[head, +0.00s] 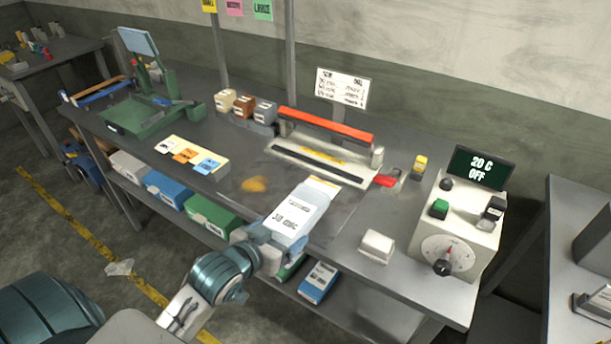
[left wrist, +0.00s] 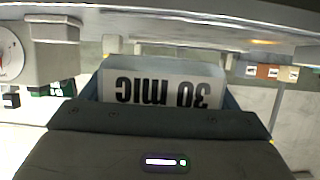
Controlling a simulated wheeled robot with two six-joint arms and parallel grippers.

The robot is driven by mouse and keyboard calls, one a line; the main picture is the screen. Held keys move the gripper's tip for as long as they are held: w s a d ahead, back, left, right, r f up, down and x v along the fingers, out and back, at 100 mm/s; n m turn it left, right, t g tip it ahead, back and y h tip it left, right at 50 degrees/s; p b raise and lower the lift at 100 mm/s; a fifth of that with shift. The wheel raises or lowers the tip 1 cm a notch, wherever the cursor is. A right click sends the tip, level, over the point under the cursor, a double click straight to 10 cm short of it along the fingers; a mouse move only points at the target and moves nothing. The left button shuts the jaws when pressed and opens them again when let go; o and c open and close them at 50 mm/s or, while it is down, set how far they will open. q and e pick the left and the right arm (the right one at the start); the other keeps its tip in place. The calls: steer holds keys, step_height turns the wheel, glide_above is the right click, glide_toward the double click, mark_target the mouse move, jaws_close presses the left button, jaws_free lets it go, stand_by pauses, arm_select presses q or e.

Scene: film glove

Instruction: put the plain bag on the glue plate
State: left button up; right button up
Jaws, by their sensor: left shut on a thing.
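My left gripper (head: 262,246) is shut on a pale, flat packet (head: 303,208) marked 30 MIC, which may be a bag; I cannot tell whether it is the plain one. It is held tilted over the front edge of the bench. In the left wrist view the packet (left wrist: 165,88) stands beyond my gripper, its lettering upside down. A yellow-brown patch (head: 254,184) lies on the bench top left of the packet; I cannot tell whether it marks the glue plate. My right gripper is not in view.
A sealer with a red bar (head: 325,127) stands behind. A control box (head: 452,235) reads 20 C, OFF. A small white block (head: 377,246) sits at the front right. A tray with coloured cards (head: 192,157) and a green stand (head: 150,115) are left. Bins fill the lower shelf.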

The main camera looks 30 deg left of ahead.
arm_select(q)
steer(key=shift+w+a+r, duration=0.1)
steer(key=shift+w, duration=0.2)
steer(key=p, duration=0.5)
glide_above(280, 196)
steer(key=s+d, duration=0.2)
steer(key=shift+s+a+f, duration=0.15)
steer(key=shift+a+f, duration=0.1)
steer(key=shift+f, duration=0.35)
step_height(280, 196, down, 3)
steer(key=shift+r+p, duration=0.15)
steer(key=shift+p, duration=0.25)
steer(key=shift+f, duration=0.45)
